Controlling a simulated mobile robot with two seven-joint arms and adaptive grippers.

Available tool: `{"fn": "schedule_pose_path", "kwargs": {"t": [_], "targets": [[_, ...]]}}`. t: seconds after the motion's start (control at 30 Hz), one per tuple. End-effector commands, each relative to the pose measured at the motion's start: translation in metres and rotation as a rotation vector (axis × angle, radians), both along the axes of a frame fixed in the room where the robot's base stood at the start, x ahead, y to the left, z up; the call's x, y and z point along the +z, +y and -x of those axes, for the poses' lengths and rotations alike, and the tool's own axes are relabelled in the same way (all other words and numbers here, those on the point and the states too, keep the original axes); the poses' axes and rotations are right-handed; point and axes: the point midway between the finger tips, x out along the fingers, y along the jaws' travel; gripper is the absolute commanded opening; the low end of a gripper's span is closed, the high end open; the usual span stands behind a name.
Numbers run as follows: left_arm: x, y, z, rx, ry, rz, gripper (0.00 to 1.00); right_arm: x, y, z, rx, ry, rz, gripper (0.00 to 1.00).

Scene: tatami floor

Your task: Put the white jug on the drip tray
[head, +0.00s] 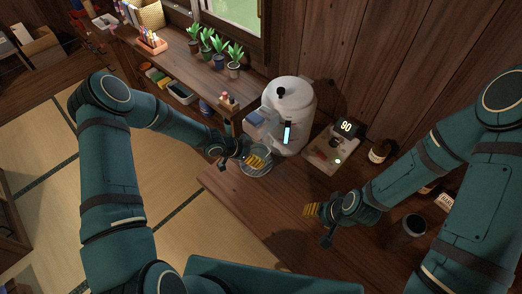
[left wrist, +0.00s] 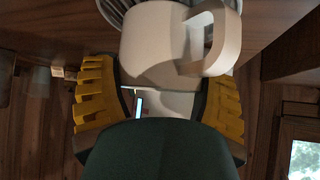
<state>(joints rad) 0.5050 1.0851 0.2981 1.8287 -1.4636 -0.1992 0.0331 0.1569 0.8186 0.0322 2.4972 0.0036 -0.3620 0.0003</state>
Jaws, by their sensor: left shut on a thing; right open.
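The white jug (left wrist: 152,48), with its loop handle (left wrist: 221,42) on the right, fills the upper middle of the left wrist view. My left gripper (head: 257,160) is shut on it, with a yellow finger on each side in the left wrist view (left wrist: 158,105). The round grey drip tray (head: 246,171) is at the gripper, in front of the white dispenser (head: 291,108). Part of the tray shows behind the jug in the left wrist view. I cannot tell whether the jug touches it. The jug is largely hidden in the head view. My right gripper (head: 312,211) is open and empty above the table.
A dark cup (head: 409,228) is near my right arm. Potted plants (head: 234,62) line the shelf at the back left. The table's front middle (head: 265,205) is clear.

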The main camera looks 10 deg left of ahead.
Motion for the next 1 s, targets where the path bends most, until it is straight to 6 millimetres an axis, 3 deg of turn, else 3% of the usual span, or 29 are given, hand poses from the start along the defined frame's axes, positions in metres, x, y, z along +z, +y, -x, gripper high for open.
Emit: {"fn": "schedule_pose_path", "kwargs": {"t": [0.2, 0.23, 0.3, 0.67, 1.0], "targets": [[-0.001, 0.001, 0.000, 0.000, -0.001, 0.001, 0.31, 0.000, 0.001, 0.000, 0.001, 0.000, -0.001, 0.47], [-0.001, 0.001, 0.000, 0.000, 0.000, 0.000, 0.84, 0.000, 0.001, 0.000, 0.001, 0.000, -0.001, 0.47], [-0.001, 0.001, 0.001, -0.001, 0.001, 0.000, 1.00, 0.000, 0.001, 0.000, 0.001, 0.000, -0.001, 0.47], [0.006, 0.006, 0.004, 0.000, 0.000, 0.000, 1.00, 0.002, 0.000, 0.000, 0.001, 0.000, -0.001, 0.47], [0.054, 0.044, 0.029, 0.000, -0.002, -0.002, 1.00, 0.017, 0.000, 0.000, 0.004, 0.000, -0.002, 0.47]]}}
